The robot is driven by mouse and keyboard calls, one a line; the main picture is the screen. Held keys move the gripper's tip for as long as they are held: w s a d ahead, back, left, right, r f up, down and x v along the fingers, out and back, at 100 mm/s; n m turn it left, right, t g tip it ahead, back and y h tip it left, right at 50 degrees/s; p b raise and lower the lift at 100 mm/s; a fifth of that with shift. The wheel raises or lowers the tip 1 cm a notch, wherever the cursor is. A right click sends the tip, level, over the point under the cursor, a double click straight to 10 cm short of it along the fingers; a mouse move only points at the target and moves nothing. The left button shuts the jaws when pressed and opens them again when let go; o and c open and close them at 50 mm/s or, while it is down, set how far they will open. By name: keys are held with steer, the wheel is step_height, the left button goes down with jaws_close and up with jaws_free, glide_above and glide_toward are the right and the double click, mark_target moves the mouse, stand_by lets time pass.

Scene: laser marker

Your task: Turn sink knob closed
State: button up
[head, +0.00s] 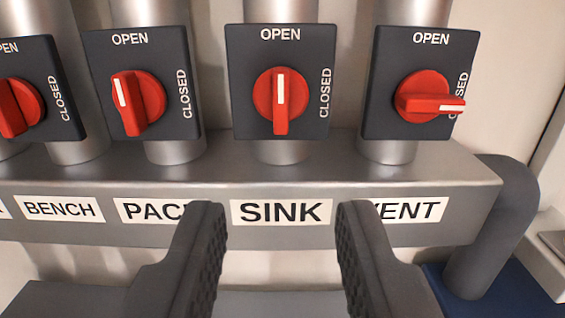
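The sink knob (281,100) is a red rotary handle on a dark square plate (247,118) above the SINK label (282,212). The plate reads OPEN at the top and CLOSED up its right side. The knob's white mark points straight up, at OPEN. My gripper (282,232) is open and empty, with one dark finger on each side of the SINK label in the picture. The fingertips show below the knob and apart from it. The knob is fully in view.
The vent knob (428,97), to the right, points at CLOSED. Another red knob (137,101) above the PACK label stands to the left with its mark up, and one more (17,106) is at the left edge. A metal ledge (280,168) runs below the plates. A grey bent pipe (497,230) is at right.

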mark_target(284, 104)
steer(key=w, duration=1.3)
steer(key=shift+w+f, duration=0.1)
steer(key=shift+w, duration=0.3)
jaws_close()
steer(key=shift+d, duration=0.15)
